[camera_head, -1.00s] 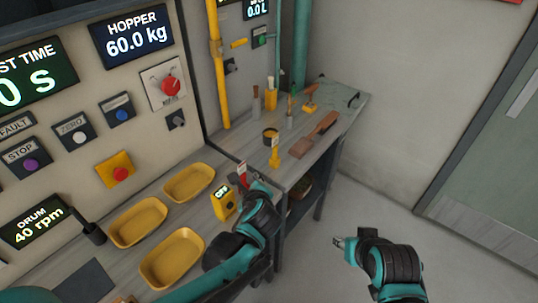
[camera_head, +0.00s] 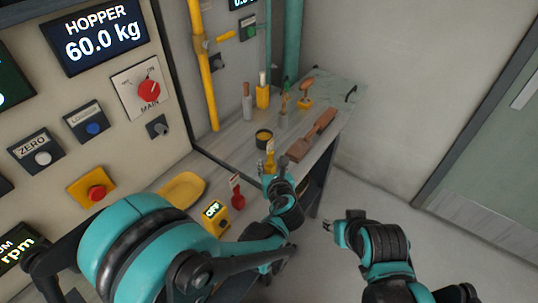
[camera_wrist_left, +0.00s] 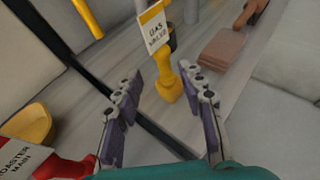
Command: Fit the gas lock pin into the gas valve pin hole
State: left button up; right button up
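The gas lock pin (camera_head: 270,161) is yellow with a white tag and stands upright on the bench. In the left wrist view its tag reads GAS VALVE, and the yellow pin (camera_wrist_left: 167,82) shows beyond and between my fingers. My left gripper (camera_head: 268,180) is open and empty, just short of the pin and not closed on it; it fills the lower left wrist view (camera_wrist_left: 162,105). My right gripper (camera_head: 338,220) hangs over the floor beside the bench, away from the pin; its finger gap is too small to judge. I cannot make out the gas valve pin hole.
A red tagged pin (camera_head: 237,197) and a yellow OFF box (camera_head: 215,214) are left of my left gripper. A yellow pipe (camera_head: 201,70) with a yellow lever (camera_head: 226,37) runs up the wall.

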aim_at(271, 159)
pick_arm(q)
jog(key=x, duration=0.2)
jog(key=b+x, duration=0.1)
jog(key=x, duration=0.1)
jog(key=b+x, duration=0.1)
jog(key=x, duration=0.1)
jog(key=shift+d+f, duration=0.15)
jog(key=shift+d, duration=0.2)
jog(key=shift+s, duration=0.1)
grip_shut()
